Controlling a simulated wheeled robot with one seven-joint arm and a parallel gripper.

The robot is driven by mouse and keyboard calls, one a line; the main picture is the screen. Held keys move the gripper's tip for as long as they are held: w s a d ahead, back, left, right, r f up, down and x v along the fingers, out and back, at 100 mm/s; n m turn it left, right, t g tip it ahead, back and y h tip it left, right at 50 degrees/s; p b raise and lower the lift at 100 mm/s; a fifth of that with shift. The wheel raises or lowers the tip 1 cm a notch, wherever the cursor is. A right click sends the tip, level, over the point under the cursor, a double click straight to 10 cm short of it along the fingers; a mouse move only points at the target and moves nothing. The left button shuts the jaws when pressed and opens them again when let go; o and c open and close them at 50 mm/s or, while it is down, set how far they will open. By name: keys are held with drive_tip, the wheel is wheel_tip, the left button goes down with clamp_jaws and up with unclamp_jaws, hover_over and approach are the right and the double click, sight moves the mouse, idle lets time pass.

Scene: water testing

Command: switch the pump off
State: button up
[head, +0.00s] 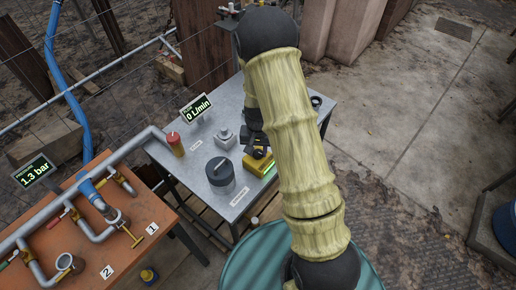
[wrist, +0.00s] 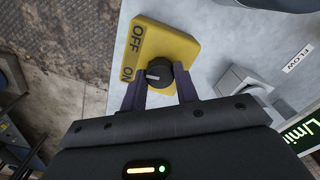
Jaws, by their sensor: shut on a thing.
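The pump switch is a yellow box (wrist: 178,42) marked OFF and ON, with a round black knob (wrist: 157,71). The knob's white mark points left in the wrist view, towards the ON label. My gripper (wrist: 160,82) is shut on the knob, one finger on each side of it. In the head view the yellow box (head: 254,167) stands on the grey table, with a green glow along its right edge. My gripper (head: 259,152) is over it and hides the knob there.
A dark grey cylinder (head: 220,178) and a grey fitting (head: 225,138) stand close left of the switch. A flow display (head: 197,108) reads 0 L/min; a pressure display (head: 36,171) reads 1.3 bar. An orange bench (head: 85,262) carries pipes.

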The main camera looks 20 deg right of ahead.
sight(258, 152)
drive_tip(key=m+p, duration=0.1)
drive_tip(key=m, duration=0.4)
drive_tip(key=shift+r+m+p, duration=0.1)
drive_tip(key=shift+m+p, duration=0.2)
drive_tip(key=shift+p, duration=0.1)
drive_tip(key=m+p, duration=0.1)
drive_tip(key=m, duration=0.4)
drive_tip(key=shift+w+p, duration=0.1)
drive_tip(key=shift+p, duration=0.3)
drive_tip(key=o, duration=1)
wheel_tip(258, 152, up, 17)
drive_tip(key=shift+r, duration=0.15)
